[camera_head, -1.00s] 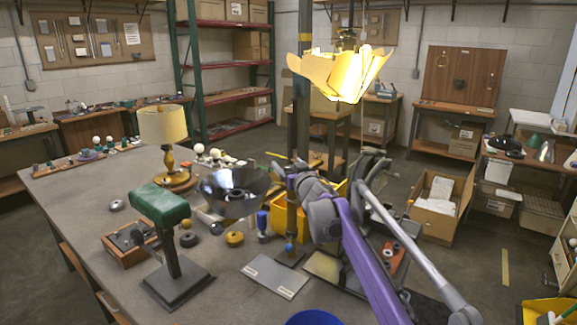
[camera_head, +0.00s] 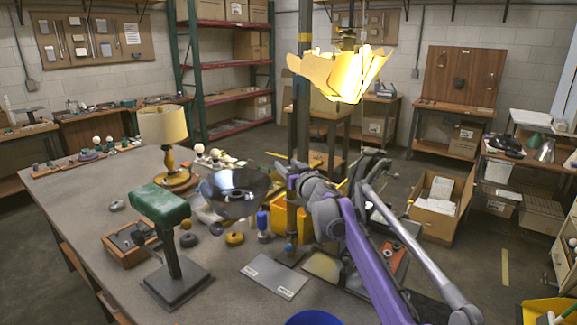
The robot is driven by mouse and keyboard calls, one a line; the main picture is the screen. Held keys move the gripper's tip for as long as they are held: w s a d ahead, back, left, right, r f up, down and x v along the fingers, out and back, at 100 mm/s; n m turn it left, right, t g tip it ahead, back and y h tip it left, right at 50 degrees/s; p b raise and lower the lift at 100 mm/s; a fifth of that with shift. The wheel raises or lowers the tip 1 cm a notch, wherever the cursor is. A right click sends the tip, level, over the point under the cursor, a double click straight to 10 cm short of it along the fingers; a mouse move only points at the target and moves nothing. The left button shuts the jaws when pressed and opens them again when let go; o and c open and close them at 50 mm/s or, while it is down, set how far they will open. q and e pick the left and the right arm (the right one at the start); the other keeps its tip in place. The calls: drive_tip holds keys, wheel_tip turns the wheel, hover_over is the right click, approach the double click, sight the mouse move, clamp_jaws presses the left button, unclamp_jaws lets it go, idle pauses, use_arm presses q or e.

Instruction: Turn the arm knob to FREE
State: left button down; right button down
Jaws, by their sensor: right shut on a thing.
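My right gripper (camera_head: 285,172), on the purple and grey arm from the lower right, is at an upright post with a brass-coloured lower part (camera_head: 291,215). It is shut on a small part beside the post, seemingly the arm knob, mostly hidden by the fingers and wrist. A dark, shiny lamp reflector (camera_head: 232,190) hangs tilted just left of the gripper, over the table. Any FREE marking is too small or hidden to read. My left gripper is not in view.
A lit yellow shade (camera_head: 340,75) hangs above the gripper. A blue-handled item (camera_head: 262,222) and a yellow ring (camera_head: 235,239) lie close by.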

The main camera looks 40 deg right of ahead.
drive_tip(key=n+y+p, duration=0.1)
drive_tip(key=n+y, duration=0.1)
drive_tip(key=y, duration=0.1)
drive_tip(key=a+n+y+p, duration=0.1)
drive_tip(key=n+y, duration=0.1)
drive_tip(key=y, duration=0.1)
drive_tip(key=shift+r+y, duration=0.1)
drive_tip(key=shift+y, duration=0.3)
drive_tip(key=shift+s+a+n+g+y+p, duration=0.1)
drive_tip(key=shift+a+n+g+y+p, duration=0.15)
drive_tip(key=shift+n+y+p, duration=0.5)
drive_tip(key=shift+w+a+n+g+y+p, duration=0.1)
drive_tip(key=shift+n+g+y+p, duration=0.15)
drive_tip(key=shift+n+y, duration=0.75)
drive_tip(key=shift+s+a+n+g+y+p, duration=0.15)
drive_tip(key=shift+n+y+p, duration=0.4)
drive_tip(key=shift+y, duration=0.7)
drive_tip(key=shift+a, duration=0.1)
drive_tip(key=shift+c, duration=1.3)
unclamp_jaws()
wheel_tip(320, 180, up, 10)
drive_tip(key=p, duration=0.1)
